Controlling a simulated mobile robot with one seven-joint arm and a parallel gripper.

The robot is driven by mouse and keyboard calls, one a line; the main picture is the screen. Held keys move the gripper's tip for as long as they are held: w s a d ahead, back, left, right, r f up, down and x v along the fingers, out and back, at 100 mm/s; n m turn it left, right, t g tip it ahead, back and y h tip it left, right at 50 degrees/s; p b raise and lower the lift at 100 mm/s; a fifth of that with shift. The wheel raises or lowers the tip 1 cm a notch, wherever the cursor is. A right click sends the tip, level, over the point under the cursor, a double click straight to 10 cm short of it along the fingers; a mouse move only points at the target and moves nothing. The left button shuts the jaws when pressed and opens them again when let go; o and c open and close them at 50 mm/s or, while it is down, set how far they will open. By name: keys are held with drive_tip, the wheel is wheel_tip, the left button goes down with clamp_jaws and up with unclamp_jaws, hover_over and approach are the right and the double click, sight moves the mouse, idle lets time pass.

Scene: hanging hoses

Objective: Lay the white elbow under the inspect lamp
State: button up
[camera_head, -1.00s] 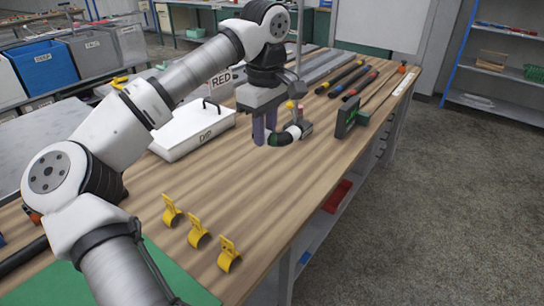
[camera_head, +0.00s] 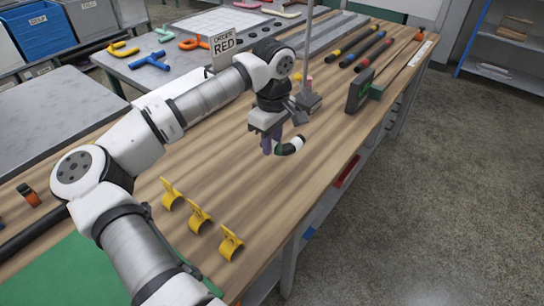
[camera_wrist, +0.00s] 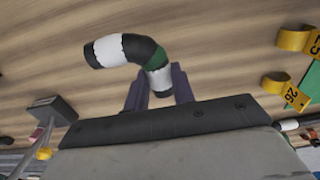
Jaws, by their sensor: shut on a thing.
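My gripper (camera_head: 268,145) is shut on a curved elbow (camera_head: 290,146) with white, black and green bands. A dark square base (camera_head: 309,102) with a thin upright pole (camera_head: 307,50) stands just behind and right of the elbow. The pole leaves the top of the head view, so any lamp head is hidden.
Several yellow clips (camera_head: 199,216) stand along the near bench. Banded hoses (camera_head: 373,54) lie at the back. Bare wood surrounds the gripper.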

sight(272, 169)
drive_tip(key=shift+f+p, duration=0.35)
drive_tip(key=shift+f, duration=2.85)
drive_tip(key=shift+f, duration=0.2)
drive_tip(key=o, duration=1)
drive_tip(key=shift+r, duration=0.1)
wheel_tip(272, 169, up, 12)
drive_tip(key=shift+d+r+b, duration=0.1)
drive_tip(key=shift+r+b, duration=0.05)
drive_tip(key=shift+b, duration=0.85)
